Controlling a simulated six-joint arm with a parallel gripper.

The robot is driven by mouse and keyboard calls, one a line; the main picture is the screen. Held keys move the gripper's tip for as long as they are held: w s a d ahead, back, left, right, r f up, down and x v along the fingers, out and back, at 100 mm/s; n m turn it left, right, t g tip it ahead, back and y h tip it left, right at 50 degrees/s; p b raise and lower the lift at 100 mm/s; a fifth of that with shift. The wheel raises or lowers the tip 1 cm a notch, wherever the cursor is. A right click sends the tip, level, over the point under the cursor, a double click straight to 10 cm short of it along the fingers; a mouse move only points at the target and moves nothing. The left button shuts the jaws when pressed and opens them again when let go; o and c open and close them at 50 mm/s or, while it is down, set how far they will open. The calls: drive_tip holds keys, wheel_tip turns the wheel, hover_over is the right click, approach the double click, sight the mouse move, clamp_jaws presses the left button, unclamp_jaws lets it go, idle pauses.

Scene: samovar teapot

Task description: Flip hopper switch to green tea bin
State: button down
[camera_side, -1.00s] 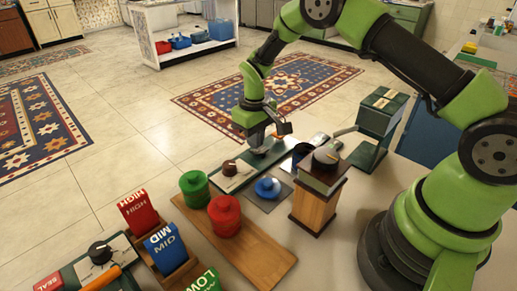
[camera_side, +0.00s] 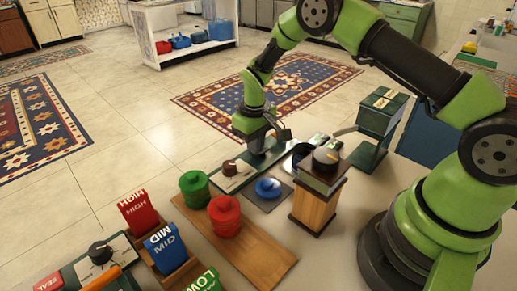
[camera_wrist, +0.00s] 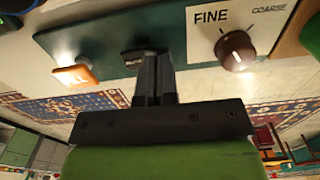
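A long green control panel (camera_wrist: 110,40) runs across the top of the wrist view. A small dark switch (camera_wrist: 133,54) sits near its middle, and a lit orange-and-white rocker (camera_wrist: 75,75) is to its left. No label readable here shows which one is the hopper switch. My gripper (camera_wrist: 153,60) has its two dark fingers together, with the tips at or just beside the dark switch; contact cannot be told. In the side view my gripper (camera_side: 258,152) is low over the panel (camera_side: 225,183), whose switches it hides. The green tea bin cannot be picked out with certainty.
A brown dial (camera_wrist: 235,50) on a FINE/COARSE plate is on the panel. A wooden box (camera_side: 315,205) with a knob, a green stand (camera_side: 380,115), a blue-topped plate (camera_side: 268,188), green (camera_side: 194,188) and red (camera_side: 224,215) canisters, and HIGH/MID cards (camera_side: 165,248) stand nearby.

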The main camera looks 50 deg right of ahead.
drive_tip(key=shift+f, duration=0.3)
drive_tip(key=shift+r, duration=3.55)
